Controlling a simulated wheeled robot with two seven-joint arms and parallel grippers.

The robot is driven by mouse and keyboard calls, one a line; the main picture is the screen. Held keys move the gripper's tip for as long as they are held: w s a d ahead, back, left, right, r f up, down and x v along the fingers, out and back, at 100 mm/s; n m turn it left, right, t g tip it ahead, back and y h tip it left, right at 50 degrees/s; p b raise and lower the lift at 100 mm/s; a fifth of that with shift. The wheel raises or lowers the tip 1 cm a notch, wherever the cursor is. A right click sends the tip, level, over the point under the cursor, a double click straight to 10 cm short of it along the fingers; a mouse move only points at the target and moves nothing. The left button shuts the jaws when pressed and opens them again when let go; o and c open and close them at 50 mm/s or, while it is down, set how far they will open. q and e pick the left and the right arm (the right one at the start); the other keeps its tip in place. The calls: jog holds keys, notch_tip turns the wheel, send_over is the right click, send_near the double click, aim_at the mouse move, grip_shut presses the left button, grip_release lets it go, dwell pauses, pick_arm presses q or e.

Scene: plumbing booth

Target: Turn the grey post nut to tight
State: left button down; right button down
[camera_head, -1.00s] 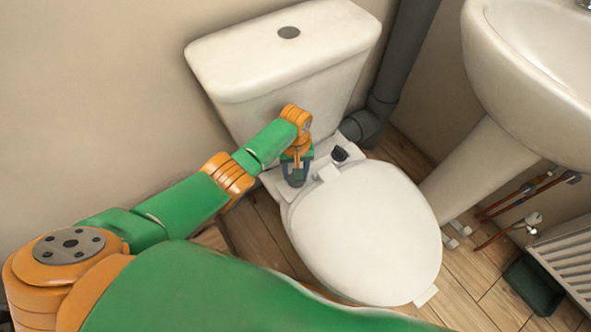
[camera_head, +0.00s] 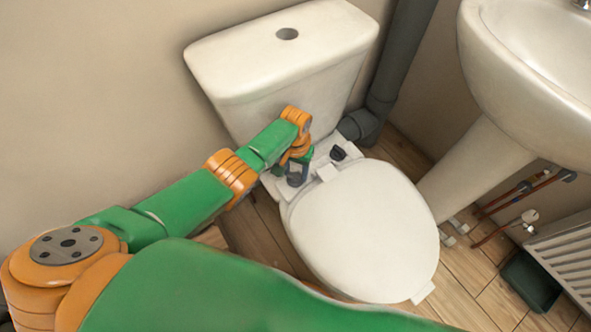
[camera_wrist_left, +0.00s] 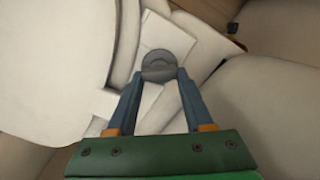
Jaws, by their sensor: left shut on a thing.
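The grey post nut (camera_wrist_left: 158,66) is a round grey piece on a white hinge plate (camera_wrist_left: 165,32) at the back of the toilet. My left gripper (camera_wrist_left: 160,77) is shut on it, one blue finger on each side. In the head view my left gripper (camera_head: 296,178) reaches down to the left hinge post behind the seat, and its fingers largely hide the nut. A second, dark post nut (camera_head: 338,153) stands uncovered on the right hinge. My right gripper is not in view.
The white seat lid (camera_head: 362,230) lies closed in front of the hinges. The cistern (camera_head: 290,65) rises close behind my gripper. A grey waste pipe (camera_head: 385,85), a basin (camera_head: 535,80) and a radiator (camera_head: 565,250) stand to the right.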

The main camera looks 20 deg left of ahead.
aim_at(296, 174)
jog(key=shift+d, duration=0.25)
pick_arm(q)
jog(key=c, duration=0.6)
grip_release()
jog(key=shift+o, duration=0.2)
jog(key=shift+r, duration=0.2)
notch_tip(296, 174, up, 4)
jog(key=p, duration=0.3)
jog(key=shift+f, duration=0.15)
notch_tip(296, 174, up, 3)
jog(key=shift+r+p, duration=0.1)
jog(key=shift+p, duration=1.1)
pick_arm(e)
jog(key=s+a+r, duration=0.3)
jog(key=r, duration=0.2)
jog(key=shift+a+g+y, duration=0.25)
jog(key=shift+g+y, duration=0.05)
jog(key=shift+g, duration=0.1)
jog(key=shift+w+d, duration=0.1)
